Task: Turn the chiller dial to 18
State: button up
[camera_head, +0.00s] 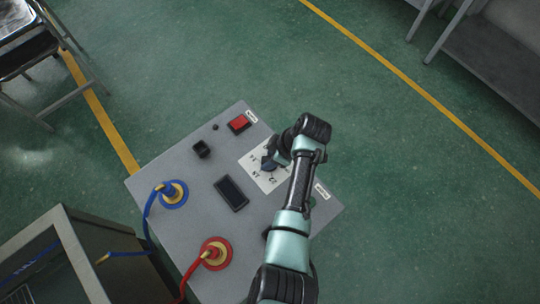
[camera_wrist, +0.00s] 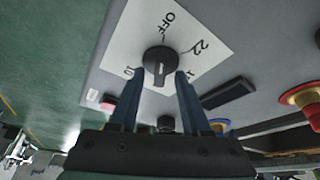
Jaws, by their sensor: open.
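The chiller dial (camera_wrist: 158,61) is a round black knob on a white label plate (camera_wrist: 118,50). Its white pointer line faces down in the wrist view. OFF is printed above the dial, 22 to its right and 10 at its lower left; a mark at the lower right is partly covered by a finger, and no 18 is readable there. My gripper (camera_wrist: 160,74) is open, its blue fingers on either side of the dial's lower part; contact cannot be told. In the head view my gripper (camera_head: 270,162) is over the plate (camera_head: 270,184) and hides the dial.
A cabinet (camera_head: 110,255) stands at lower left. Green floor beyond is open.

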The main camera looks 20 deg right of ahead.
grip_shut()
dwell(0.5)
